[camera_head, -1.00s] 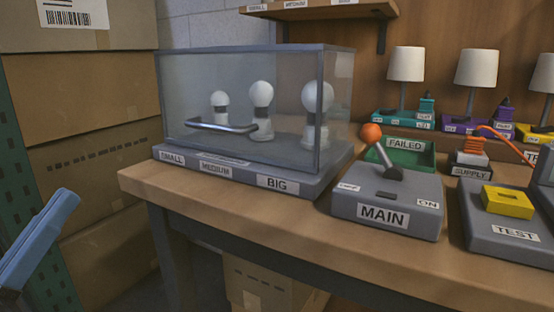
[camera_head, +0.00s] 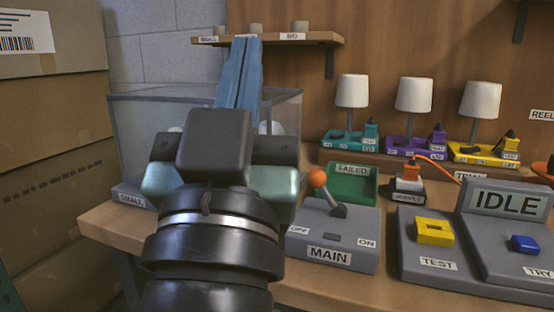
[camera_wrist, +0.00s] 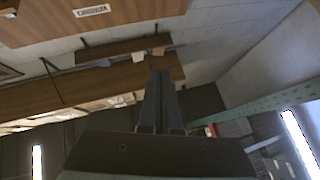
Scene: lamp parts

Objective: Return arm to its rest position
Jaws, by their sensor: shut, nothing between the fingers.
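My gripper (camera_head: 239,72) rises in the middle-left of the head view, its two blue fingers pointing up and pressed together, empty. My dark wrist and arm fill the lower middle of that view. In the wrist view the shut blue fingers (camera_wrist: 161,97) point toward the upper wall and ceiling, touching nothing. The fingers stand in front of the glass case (camera_head: 290,103), which is largely hidden behind my arm along with the bulbs inside.
The MAIN switch box (camera_head: 345,247), green FAILED bin (camera_head: 352,183) and grey TEST station (camera_head: 430,264) with its IDLE screen stand right of my arm. Three lamps (camera_head: 414,95) stand behind. A shelf (camera_head: 265,40) hangs above; cardboard boxes (camera_head: 50,140) stack at left.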

